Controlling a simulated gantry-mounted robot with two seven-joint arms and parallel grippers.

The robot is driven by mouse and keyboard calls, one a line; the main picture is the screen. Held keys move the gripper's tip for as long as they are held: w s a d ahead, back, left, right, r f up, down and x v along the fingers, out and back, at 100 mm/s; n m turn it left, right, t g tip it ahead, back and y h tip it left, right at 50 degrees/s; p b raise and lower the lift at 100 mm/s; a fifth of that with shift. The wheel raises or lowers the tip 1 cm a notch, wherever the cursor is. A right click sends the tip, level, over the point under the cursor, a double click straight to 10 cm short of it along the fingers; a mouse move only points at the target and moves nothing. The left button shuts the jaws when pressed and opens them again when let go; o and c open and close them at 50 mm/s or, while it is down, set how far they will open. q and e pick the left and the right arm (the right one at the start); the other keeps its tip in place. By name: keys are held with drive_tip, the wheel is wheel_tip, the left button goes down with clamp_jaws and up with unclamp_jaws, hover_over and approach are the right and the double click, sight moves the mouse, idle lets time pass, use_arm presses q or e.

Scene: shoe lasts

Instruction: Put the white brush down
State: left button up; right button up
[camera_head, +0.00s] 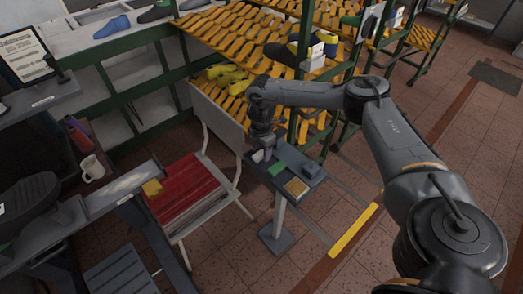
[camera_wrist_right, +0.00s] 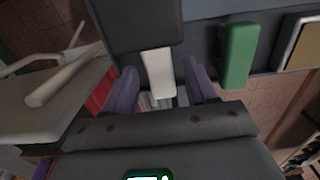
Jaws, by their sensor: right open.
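The white brush (camera_wrist_right: 158,72) shows in the right wrist view as a pale strip between the fingers of my right gripper (camera_wrist_right: 162,86). Its upper end meets a dark grey block, and I cannot tell whether the two are joined. In the head view my right gripper (camera_head: 262,155) is low at the left end of a small grey stand (camera_head: 290,190), and a pale bit of the brush (camera_head: 258,156) shows beside it. The gripper is open, with gaps between the brush and both fingers. My left gripper is not in view.
On the stand are a green block (camera_head: 277,168), a tan-topped tray (camera_head: 296,187) and a dark grey item (camera_head: 312,169). A chair with a red seat (camera_head: 183,189) stands close on the left.

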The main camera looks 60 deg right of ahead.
sight(261, 152)
wheel_tip(261, 152, up, 6)
drive_tip(key=shift+p, duration=0.65)
wheel_tip(261, 152, up, 6)
drive_tip(key=f+p, duration=0.1)
drive_tip(key=p, duration=0.3)
drive_tip(key=w+a+f+n+t, duration=0.1)
drive_tip(key=w+a+f+n, duration=0.15)
drive_tip(key=a, duration=0.45)
drive_tip(key=w+a+f+n+t+y, duration=0.1)
drive_tip(key=a+f, duration=0.2)
drive_tip(key=a, duration=0.5)
drive_tip(key=w+a+f+n+t, duration=0.1)
drive_tip(key=w+a+f+n, duration=0.15)
drive_tip(key=a, duration=0.45)
drive_tip(key=s+a+m+t+y, duration=0.2)
drive_tip(key=s+a, duration=0.1)
drive_tip(key=a, duration=1)
drive_tip(key=s+a+m+t+y, duration=0.2)
drive_tip(key=s+a, duration=0.2)
drive_tip(key=a, duration=0.9)
drive_tip(key=s+d+m+g+h, duration=0.3)
drive_tip(key=s+d+m+h, duration=0.1)
drive_tip(key=s+d+m, duration=1)
drive_tip(key=s+d+r, duration=0.1)
drive_tip(key=s+d, duration=0.1)
drive_tip(key=s, duration=0.1)
drive_tip(key=shift+s+h, duration=0.4)
